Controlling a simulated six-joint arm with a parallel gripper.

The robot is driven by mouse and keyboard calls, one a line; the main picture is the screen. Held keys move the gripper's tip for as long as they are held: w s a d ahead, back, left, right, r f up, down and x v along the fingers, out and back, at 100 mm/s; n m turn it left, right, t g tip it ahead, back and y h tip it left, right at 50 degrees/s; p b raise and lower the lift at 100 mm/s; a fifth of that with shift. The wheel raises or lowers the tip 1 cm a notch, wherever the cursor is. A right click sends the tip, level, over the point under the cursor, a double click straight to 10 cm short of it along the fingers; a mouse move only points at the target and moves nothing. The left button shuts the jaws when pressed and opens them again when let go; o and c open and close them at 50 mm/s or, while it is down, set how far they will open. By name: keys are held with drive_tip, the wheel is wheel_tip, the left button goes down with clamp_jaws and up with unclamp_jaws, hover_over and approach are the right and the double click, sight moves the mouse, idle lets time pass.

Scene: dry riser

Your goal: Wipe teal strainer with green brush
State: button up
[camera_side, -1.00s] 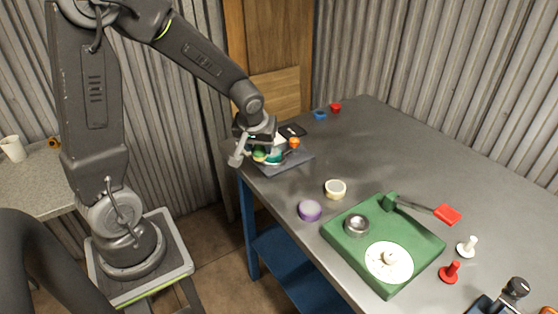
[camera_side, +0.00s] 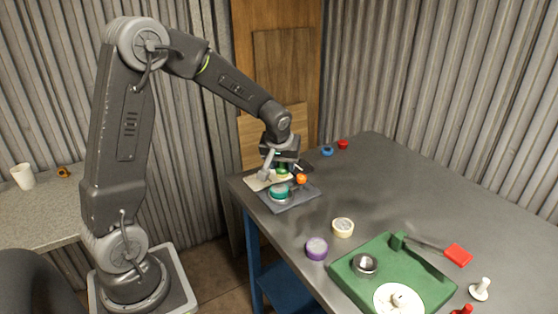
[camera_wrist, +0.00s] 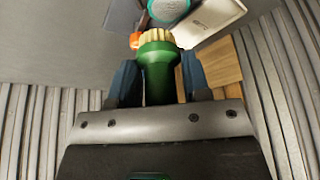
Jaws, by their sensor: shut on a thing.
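My gripper (camera_side: 283,168) is shut on the green brush (camera_wrist: 157,72), gripping its handle between the two jaws. The brush has pale cream bristles, which point toward the teal strainer (camera_wrist: 168,7) in the wrist view. In the side view the strainer (camera_side: 280,193) sits on a dark mat (camera_side: 305,198) at the table's far left corner. An orange part (camera_side: 301,178) shows beside it. The brush is above the strainer, close to it. I cannot tell whether the bristles touch it. The wrist view cuts off part of the strainer.
A cream flat object (camera_side: 258,181) lies by the strainer, at the table's edge. A purple round piece (camera_side: 316,248) and a cream ring (camera_side: 343,227) lie nearer. A green tray (camera_side: 345,275) stands in front. Blue (camera_side: 327,151) and red (camera_side: 343,144) pieces lie behind.

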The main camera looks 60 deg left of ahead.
sight(282, 177)
drive_tip(key=shift+f, duration=2.75)
drive_tip(key=shift+w+a+f, duration=0.15)
drive_tip(key=shift+a+f, duration=0.4)
drive_tip(key=shift+w+a, duration=0.2)
drive_tip(key=shift+a, duration=0.55)
drive_tip(key=shift+w+a, duration=0.2)
drive_tip(key=shift+a, duration=0.6)
drive_tip(key=shift+w+a, duration=0.2)
drive_tip(key=shift+a, duration=0.55)
drive_tip(key=shift+s+d, duration=0.25)
drive_tip(key=shift+d, duration=0.65)
drive_tip(key=shift+s+d, duration=0.2)
drive_tip(key=shift+d, duration=0.7)
drive_tip(key=shift+s+d, duration=0.25)
drive_tip(key=shift+d, duration=0.65)
drive_tip(key=shift+d+r, duration=0.2)
drive_tip(key=shift+r, duration=3.9)
drive_tip(key=shift+s, duration=0.2)
